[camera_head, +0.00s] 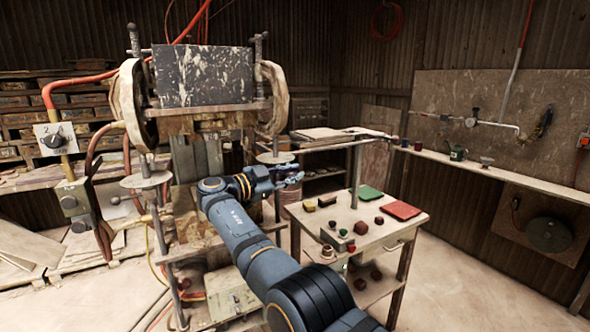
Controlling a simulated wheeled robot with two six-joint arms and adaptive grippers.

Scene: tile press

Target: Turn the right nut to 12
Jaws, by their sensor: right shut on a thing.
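The tile press (210,120) stands at the left with a paint-spattered dark plate on top. A pale round disc (275,157) sits on its right rod, and a matching disc (146,180) sits on its left rod. My right gripper (290,175) is at the right rod, just below the right disc. Its fingers are shut at the place of the right nut, which is mostly hidden by the gripper. I cannot read a 12 or any scale there. My left gripper is out of view.
A small table (340,240) right of the press holds several small dark blocks, a green tile (370,193) and a red tile (402,210). A numbered knob panel (55,142) and red hoses are at the left. The floor at the right is clear.

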